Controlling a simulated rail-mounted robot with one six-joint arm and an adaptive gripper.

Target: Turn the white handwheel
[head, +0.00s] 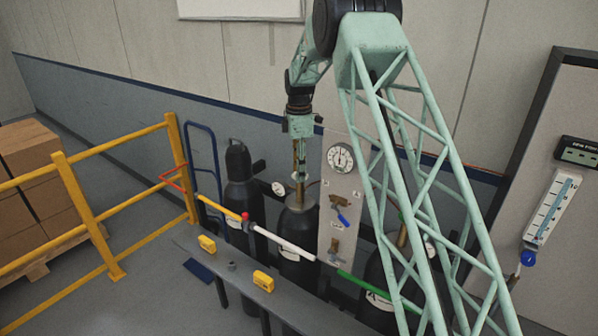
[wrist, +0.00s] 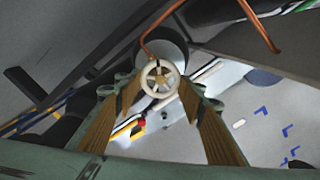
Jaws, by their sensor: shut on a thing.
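The white handwheel (wrist: 160,77) is a small spoked ring on top of a dark gas cylinder (head: 297,232). In the wrist view it sits between the tips of my gripper (wrist: 161,88), whose two brown fingers reach it from either side. In the head view my gripper (head: 299,168) points straight down onto the cylinder top, shut on the handwheel. The handwheel is small and largely covered by the fingers there, so its turn angle cannot be read.
A panel (head: 340,188) with a round gauge and valves stands just right of my gripper. Another dark cylinder (head: 240,185) stands to the left. A bench (head: 300,306) with yellow items lies in front. A yellow railing (head: 88,213) and boxes (head: 30,150) are at the left.

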